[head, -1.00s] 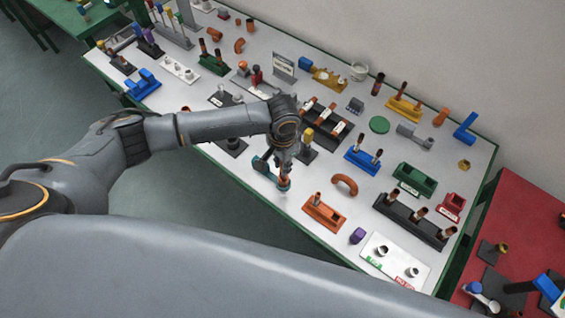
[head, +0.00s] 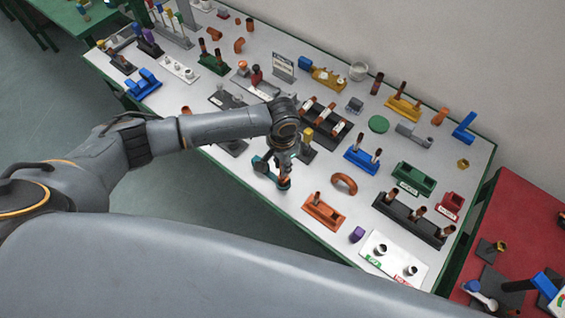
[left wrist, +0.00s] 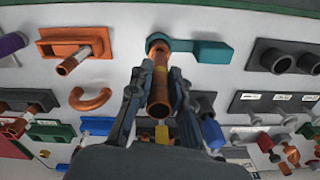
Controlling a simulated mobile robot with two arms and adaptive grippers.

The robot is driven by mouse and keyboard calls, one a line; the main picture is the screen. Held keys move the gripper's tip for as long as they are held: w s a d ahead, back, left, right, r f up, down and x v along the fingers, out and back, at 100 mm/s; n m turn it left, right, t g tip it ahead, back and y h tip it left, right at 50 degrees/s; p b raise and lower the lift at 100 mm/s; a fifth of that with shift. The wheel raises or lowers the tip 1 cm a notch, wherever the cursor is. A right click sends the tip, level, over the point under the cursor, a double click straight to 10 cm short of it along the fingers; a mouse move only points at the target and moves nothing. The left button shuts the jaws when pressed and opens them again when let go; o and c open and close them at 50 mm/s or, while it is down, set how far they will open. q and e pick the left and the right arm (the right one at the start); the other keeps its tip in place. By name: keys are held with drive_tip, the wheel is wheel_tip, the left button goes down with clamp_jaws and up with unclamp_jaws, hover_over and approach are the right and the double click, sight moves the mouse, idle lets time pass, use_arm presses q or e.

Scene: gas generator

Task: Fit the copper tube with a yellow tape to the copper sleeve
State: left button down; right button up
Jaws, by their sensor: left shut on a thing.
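My left gripper (head: 284,163) is shut on a copper tube (left wrist: 160,85) near the table's front edge. In the left wrist view the gripper (left wrist: 158,95) has a finger on each side of the tube. The tube's open dark end faces the camera, and a faint yellowish band shows further along it. Its far end meets the copper sleeve (left wrist: 156,38) in the round end of a teal holder (left wrist: 207,51). I cannot tell whether it is inside the sleeve or just above it. In the head view the teal holder (head: 262,163) is partly hidden by my gripper. My right gripper is out of view.
An orange holder with a tube (head: 324,211) and a copper bend (head: 344,184) lie to the right. A yellow-topped piece (head: 307,134) and a black rack (head: 326,121) stand close behind the gripper. Bare table separates these pieces.

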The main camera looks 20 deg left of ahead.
use_arm(q)
drive_tip(key=shift+f+b, duration=0.4)
drive_tip(key=shift+f, duration=0.8)
drive_tip(key=c, duration=1.1)
unclamp_jaws()
drive_tip(key=shift+c, duration=0.2)
wheel_tip(320, 180, up, 12)
